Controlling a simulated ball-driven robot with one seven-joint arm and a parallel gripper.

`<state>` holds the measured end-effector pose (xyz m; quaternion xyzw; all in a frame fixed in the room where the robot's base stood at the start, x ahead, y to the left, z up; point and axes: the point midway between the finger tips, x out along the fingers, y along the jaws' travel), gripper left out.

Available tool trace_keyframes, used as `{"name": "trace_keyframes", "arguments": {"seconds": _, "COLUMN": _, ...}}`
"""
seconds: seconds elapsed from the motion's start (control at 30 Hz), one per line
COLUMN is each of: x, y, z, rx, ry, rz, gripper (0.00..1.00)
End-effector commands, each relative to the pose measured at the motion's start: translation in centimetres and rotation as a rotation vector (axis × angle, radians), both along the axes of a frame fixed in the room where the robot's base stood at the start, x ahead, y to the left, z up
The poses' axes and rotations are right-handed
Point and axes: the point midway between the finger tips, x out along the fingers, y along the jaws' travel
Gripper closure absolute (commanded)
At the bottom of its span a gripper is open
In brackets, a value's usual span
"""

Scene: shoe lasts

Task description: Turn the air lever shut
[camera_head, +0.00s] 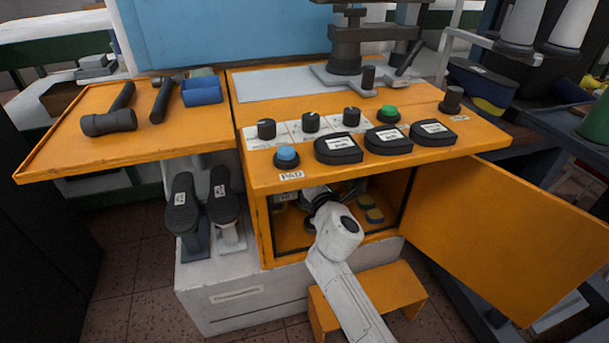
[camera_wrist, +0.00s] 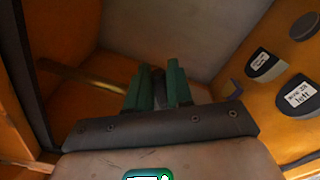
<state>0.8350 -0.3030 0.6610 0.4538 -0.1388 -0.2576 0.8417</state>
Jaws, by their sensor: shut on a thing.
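My gripper (camera_wrist: 160,78) has two green fingers and reaches into the orange cabinet. It is shut on a dark grey piece (camera_wrist: 158,88) that shows between the fingers in the wrist view. This piece looks like the handle of the air lever, but most of it is hidden by the fingers and the dark gripper body. A brass-coloured pipe (camera_wrist: 75,76) runs to the left of the fingers. In the head view my white arm enters the open cabinet under the tabletop, and it hides the lever there.
The cabinet door (camera_head: 465,235) stands open at the right. Dark labelled pads (camera_wrist: 298,93) lie on the cabinet's orange surface beside my gripper. A small blue piece (camera_wrist: 236,95) is right of the fingers. The tabletop (camera_head: 270,180) with knobs and buttons overhangs the opening.

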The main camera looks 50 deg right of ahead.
Motion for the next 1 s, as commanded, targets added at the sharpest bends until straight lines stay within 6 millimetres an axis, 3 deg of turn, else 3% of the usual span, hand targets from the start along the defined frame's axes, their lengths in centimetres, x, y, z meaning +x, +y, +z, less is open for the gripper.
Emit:
{"name": "trace_keyframes", "arguments": {"seconds": 0.5, "x": -0.7, "y": -1.0, "z": -3.4, "rx": 0.358, "ry": -0.242, "rz": -0.001, "gripper": 1.00}}
{"name": "trace_keyframes", "arguments": {"seconds": 1.0, "x": -0.8, "y": -1.1, "z": -4.4, "rx": 0.491, "ry": -0.330, "rz": -0.003, "gripper": 1.00}}
